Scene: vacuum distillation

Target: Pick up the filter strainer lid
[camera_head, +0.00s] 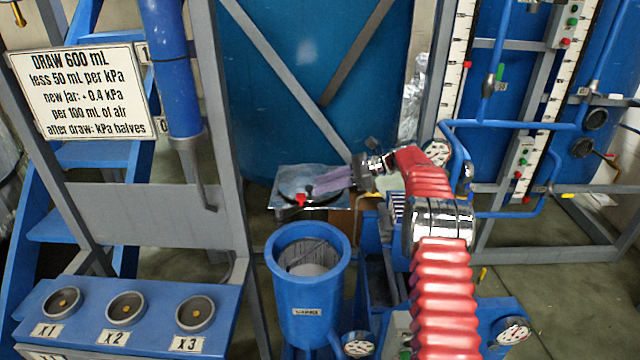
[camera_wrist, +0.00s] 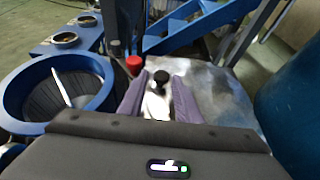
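A dark round lid (camera_head: 292,187) lies on a shiny metal sheet (camera_head: 338,200) behind the blue strainer pot (camera_head: 310,285). It seems to be the filter strainer lid, though its outline is partly hidden by my gripper. A black knob (camera_wrist: 161,80) shows between my fingers in the wrist view, with a red knob (camera_wrist: 134,65) just to the left. My gripper (camera_wrist: 160,92) has two purple fingers, spread apart with gaps beside the black knob. In the head view my gripper (camera_head: 318,188) reaches in from the right, close above the lid. Contact cannot be told.
The open pot also shows in the wrist view (camera_wrist: 20,110), with a thin pale rod inside. A blue panel (camera_head: 225,310) with several round ports stands at the left. A grey post (camera_head: 222,150) stands left of the lid. A large blue tank (camera_head: 270,80) is behind.

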